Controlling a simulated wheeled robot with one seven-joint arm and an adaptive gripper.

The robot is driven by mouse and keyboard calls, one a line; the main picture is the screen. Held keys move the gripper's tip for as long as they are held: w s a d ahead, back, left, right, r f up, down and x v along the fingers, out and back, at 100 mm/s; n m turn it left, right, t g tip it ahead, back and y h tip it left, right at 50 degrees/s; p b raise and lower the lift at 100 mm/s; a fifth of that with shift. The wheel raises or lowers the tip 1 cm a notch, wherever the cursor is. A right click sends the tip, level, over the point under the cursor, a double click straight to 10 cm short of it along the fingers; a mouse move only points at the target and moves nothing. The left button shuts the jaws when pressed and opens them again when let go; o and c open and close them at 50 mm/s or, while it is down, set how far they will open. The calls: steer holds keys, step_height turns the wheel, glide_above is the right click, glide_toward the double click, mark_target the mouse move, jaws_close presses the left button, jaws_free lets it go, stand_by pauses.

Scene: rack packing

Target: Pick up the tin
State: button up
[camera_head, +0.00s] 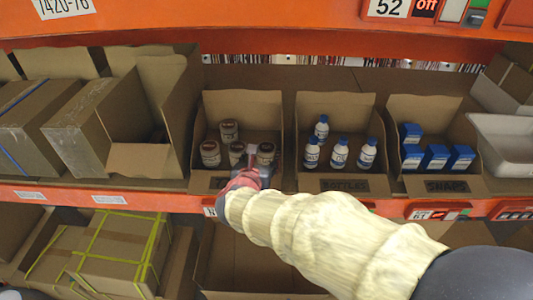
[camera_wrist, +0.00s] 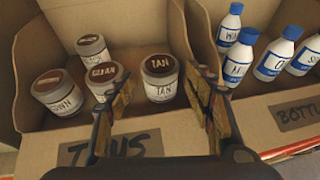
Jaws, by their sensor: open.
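Several small white tins with brown lids stand in a cardboard bin labelled "TINS" (camera_wrist: 100,152). The tin marked "TAN" (camera_wrist: 160,86) is at the right of the group and also shows in the head view (camera_head: 266,153). Other tins are a left one (camera_wrist: 57,97), a back one (camera_wrist: 93,50) and one partly hidden behind a finger (camera_wrist: 100,76). My gripper (camera_wrist: 157,82) is open and empty at the front of this bin. In the wrist view the TAN tin appears between its fingers, farther off. In the head view my gripper (camera_head: 251,161) overlaps the tins.
A bin of blue-capped white bottles (camera_head: 340,153) stands to the right, separated by cardboard walls. Beyond it is a bin of blue boxes (camera_head: 434,155). Larger cardboard boxes (camera_head: 45,115) fill the left. An orange shelf beam (camera_head: 300,40) crosses above. The bin has a low front lip.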

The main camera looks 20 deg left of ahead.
mark_target(265, 151)
steer(key=p+x, duration=0.1)
steer(key=x, duration=0.4)
steer(key=shift+s+f, duration=0.1)
steer(key=shift+c, duration=0.2)
steer(key=c, duration=0.8)
steer(key=shift+c, duration=0.2)
